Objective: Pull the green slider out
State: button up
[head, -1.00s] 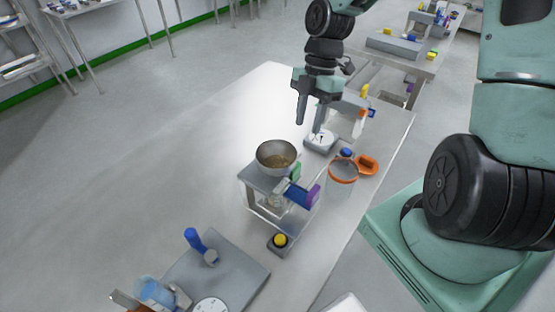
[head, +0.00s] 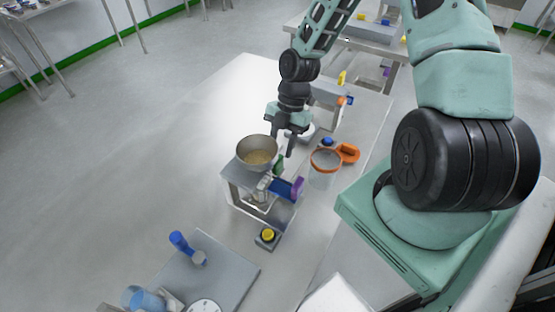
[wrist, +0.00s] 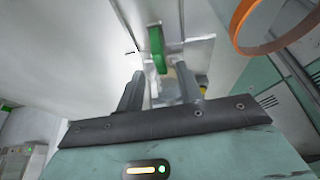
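The green slider (head: 279,166) sticks out at the back right of the small metal stand (head: 236,178), just beside the metal bowl. In the wrist view the green slider (wrist: 157,48) shows ahead of the fingertips, roughly in line with the gap between them. My gripper (head: 284,150) points down close above and behind the slider. In the wrist view my gripper (wrist: 162,78) has its two dark fingers apart, with nothing held between them. I cannot tell whether a finger touches the slider.
The bowl (head: 257,150) with tan contents sits on the stand. Blue (head: 283,189) and purple (head: 297,186) parts stick out at its right. A yellow button box (head: 267,237) is in front. The table's left side is clear.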

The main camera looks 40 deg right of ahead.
aim_at(278, 161)
jog(key=shift+x, duration=2.65)
grip_shut()
